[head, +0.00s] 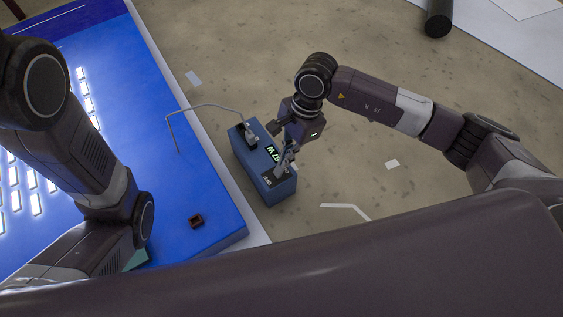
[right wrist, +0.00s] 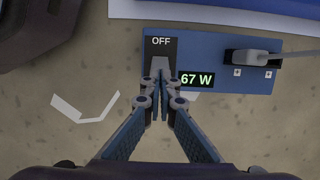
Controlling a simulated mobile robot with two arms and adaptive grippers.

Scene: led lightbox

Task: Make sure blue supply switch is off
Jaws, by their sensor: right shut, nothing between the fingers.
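The blue supply (head: 243,160) is a box on the floor beside the lit blue panel. It shows in the right wrist view (right wrist: 215,50) with a black switch plate (right wrist: 160,41) marked OFF and a display (right wrist: 196,79) reading 67 W. My right gripper (head: 283,165) is over the near end of the supply. In the right wrist view its fingers (right wrist: 158,75) are together and empty, at the lower part of the switch plate. The fingertips cover part of the switch, so I cannot tell its position or whether they touch it. My left gripper does not show, only its arm.
A grey plug (head: 250,138) sits in the supply, with a cable (head: 205,106) arching left to the blue panel (head: 190,170). A small dark red block (head: 196,221) lies on the panel. Floor right of the supply is mostly clear.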

